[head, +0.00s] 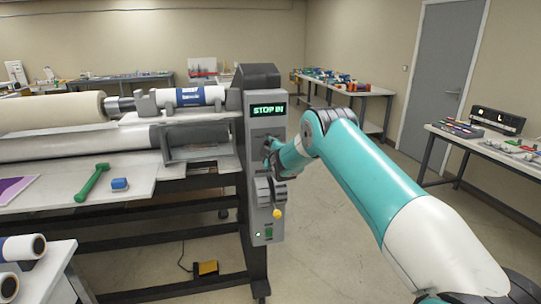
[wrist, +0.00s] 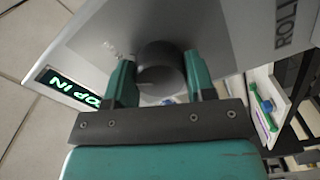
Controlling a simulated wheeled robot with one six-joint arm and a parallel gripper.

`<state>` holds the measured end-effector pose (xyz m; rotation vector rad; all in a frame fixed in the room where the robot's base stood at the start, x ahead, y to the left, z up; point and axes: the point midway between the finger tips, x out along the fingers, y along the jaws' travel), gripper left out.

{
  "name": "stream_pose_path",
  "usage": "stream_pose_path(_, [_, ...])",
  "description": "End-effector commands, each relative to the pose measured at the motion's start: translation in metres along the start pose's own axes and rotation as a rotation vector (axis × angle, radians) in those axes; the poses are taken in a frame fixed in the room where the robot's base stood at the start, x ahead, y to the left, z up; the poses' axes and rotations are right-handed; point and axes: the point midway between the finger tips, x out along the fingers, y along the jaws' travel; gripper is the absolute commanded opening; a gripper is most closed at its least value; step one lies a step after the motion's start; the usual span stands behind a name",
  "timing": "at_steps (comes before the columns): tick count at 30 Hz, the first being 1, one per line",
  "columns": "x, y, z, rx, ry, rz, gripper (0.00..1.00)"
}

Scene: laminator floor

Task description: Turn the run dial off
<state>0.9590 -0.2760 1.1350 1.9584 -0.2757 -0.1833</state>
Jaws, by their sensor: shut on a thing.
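The run dial (wrist: 158,62) is a dark round knob on the grey front of the control panel. It sits between the two teal fingers of my gripper (wrist: 160,75) in the wrist view, and the jaws are shut on it. In the head view my gripper (head: 271,150) is at the upper part of the control panel (head: 256,222), below the display, and mostly hides the dial. I cannot read the dial's pointer position.
Lower on the panel are a grey round part (head: 264,190), a yellow knob (head: 277,213) and a green switch (head: 268,233). Left are the laminator rollers (head: 70,143) and a bed with a green hammer-like tool (head: 92,182) and blue block (head: 120,184).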

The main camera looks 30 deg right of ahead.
Motion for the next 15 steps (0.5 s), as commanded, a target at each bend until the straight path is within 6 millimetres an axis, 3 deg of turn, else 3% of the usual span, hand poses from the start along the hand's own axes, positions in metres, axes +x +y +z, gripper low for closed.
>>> stream_pose_path(15, [0.0000, -0.0048, 0.0013, -0.416, 0.002, 0.001, 0.26])
